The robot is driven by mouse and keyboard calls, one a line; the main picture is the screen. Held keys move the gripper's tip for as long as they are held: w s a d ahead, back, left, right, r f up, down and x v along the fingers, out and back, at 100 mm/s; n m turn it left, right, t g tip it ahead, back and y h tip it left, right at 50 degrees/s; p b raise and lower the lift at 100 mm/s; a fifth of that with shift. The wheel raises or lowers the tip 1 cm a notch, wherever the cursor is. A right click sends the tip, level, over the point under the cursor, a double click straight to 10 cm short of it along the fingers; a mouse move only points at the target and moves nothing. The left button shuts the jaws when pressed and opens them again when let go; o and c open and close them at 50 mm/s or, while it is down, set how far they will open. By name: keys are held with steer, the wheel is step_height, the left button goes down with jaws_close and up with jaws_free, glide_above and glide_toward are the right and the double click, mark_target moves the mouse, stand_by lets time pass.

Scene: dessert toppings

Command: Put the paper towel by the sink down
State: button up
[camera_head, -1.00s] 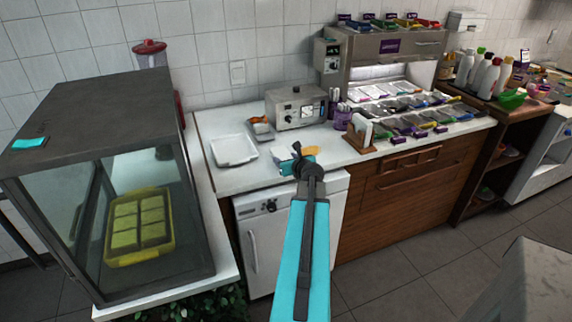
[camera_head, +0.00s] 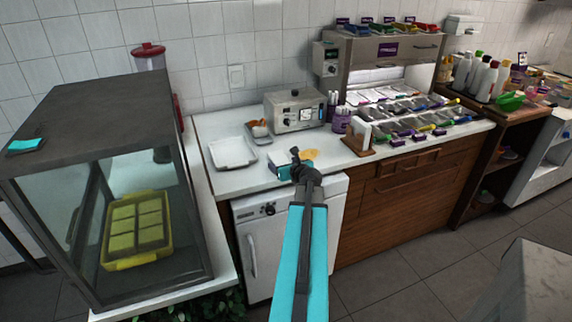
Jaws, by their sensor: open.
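My gripper (camera_head: 297,158) is over the front of the white counter, at the end of my blue arm, seen from behind. It is open, and I see nothing held in it. A small white and teal item (camera_head: 283,162) lies beside or under it, partly hidden; I cannot tell whether it is a paper towel. A flat yellow-orange piece (camera_head: 311,154) is just behind the gripper. White upright sheets in a brown wooden holder (camera_head: 357,146) stand further right. A shallow white square basin or tray (camera_head: 232,152) is at the left. No clear sink shows.
A grey metal appliance (camera_head: 296,111) and a small tray with a cup (camera_head: 259,130) stand behind. A topping station (camera_head: 386,100) fills the right counter. A glass case (camera_head: 105,190) with a yellow container (camera_head: 136,228) is at left.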

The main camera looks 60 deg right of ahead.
steer(key=shift+r, duration=0.1)
steer(key=shift+r, duration=0.1)
steer(key=p+v, duration=0.4)
steer(key=v, duration=0.5)
steer(key=s+p, duration=0.1)
steer(key=p, duration=0.4)
steer(key=shift+a+r+p, duration=0.35)
steer(key=shift+a, duration=0.05)
steer(key=p, duration=0.2)
steer(key=s+p, duration=0.1)
steer(key=p, duration=0.2)
steer(key=shift+a+r, duration=0.2)
steer(key=shift+a, duration=0.2)
steer(key=shift+s+a+f+p, duration=0.1)
steer(key=shift+p, duration=0.45)
stand_by(0.7)
